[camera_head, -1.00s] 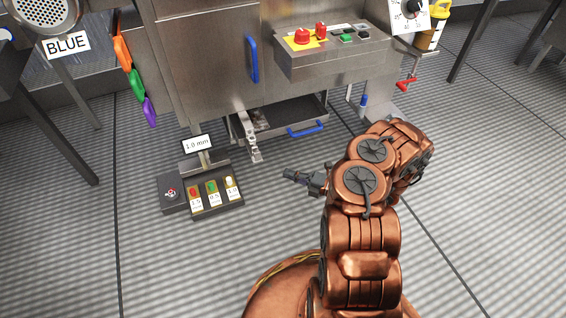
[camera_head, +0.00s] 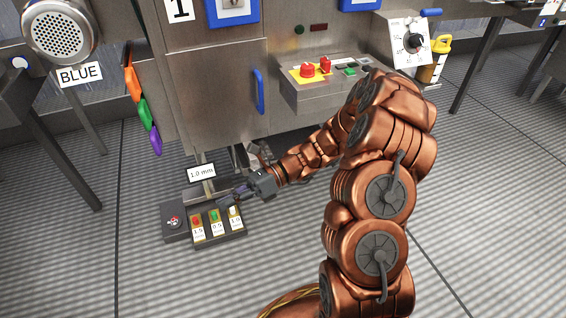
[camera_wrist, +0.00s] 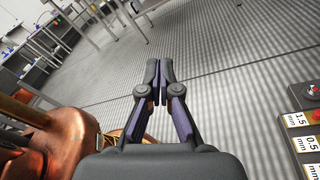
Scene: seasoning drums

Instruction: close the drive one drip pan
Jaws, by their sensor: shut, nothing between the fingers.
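The drip pan and its blue handle are hidden behind my arm in the head view, low under the steel cabinet (camera_head: 215,85) marked 1. How far the pan is out cannot be told now. A metal bracket (camera_head: 239,157) shows beneath the cabinet, just beyond my wrist. My gripper (camera_head: 226,198) is shut and empty, pointing left, over or close to the right end of the button box (camera_head: 205,236). In the wrist view its fingertips (camera_wrist: 159,68) meet above bare floor, with part of the button box (camera_wrist: 303,125) at the right edge.
A control panel (camera_head: 330,85) with red buttons juts out of the cabinet at right, close to my arm. A blue door handle (camera_head: 259,91) is above my wrist. The floor (camera_head: 180,285) in front is clear.

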